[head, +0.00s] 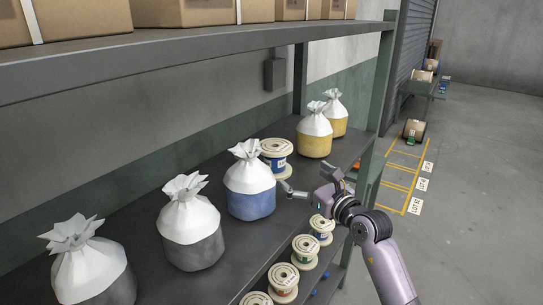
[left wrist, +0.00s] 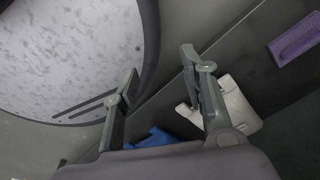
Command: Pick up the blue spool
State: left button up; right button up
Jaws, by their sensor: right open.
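A spool with cream flanges and a blue band (head: 275,160) stands upright on the shelf, between the white-topped sack with a blue base and the yellow-based sacks. My right gripper (head: 288,189) is open, just in front of and slightly right of this spool, apart from it. A smaller spool (head: 321,228) with a bluish band stands near the shelf front, below my right gripper. My left gripper (left wrist: 158,88) shows only in the left wrist view; its two fingers stand apart with nothing between them.
Sacks with grey bases (head: 193,240) stand at left, yellow-based ones (head: 314,140) beyond. Several small spools (head: 283,279) line the shelf front. Boxes (head: 190,10) sit on the upper shelf (head: 200,55). The left wrist view shows a blue object (left wrist: 155,138) and a purple block (left wrist: 295,38).

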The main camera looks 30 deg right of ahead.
aim_at(282, 158)
jog(key=w, duration=0.3)
jog(key=w+p, duration=0.1)
jog(key=w, duration=0.1)
jog(key=shift+w+d+r, duration=0.1)
jog(key=shift+w+r, duration=0.15)
jog(key=w, duration=0.2)
jog(key=shift+w+f+p, duration=0.2)
jog(key=shift+w+p, duration=0.1)
jog(key=shift+w, duration=0.45)
jog(key=shift+w+r, duration=0.1)
jog(key=shift+w, duration=0.15)
jog(key=w+p, duration=0.1)
jog(key=w, duration=0.2)
jog(key=shift+w, duration=0.8)
pick_arm(q)
jog(key=r, duration=0.1)
jog(key=s+r, duration=0.1)
jog(key=r, duration=0.1)
jog(key=shift+s+a+r, duration=0.1)
jog(key=shift+s+r, duration=0.15)
pick_arm(e)
jog(key=shift+c, duration=0.2)
jog(key=c, duration=1.7)
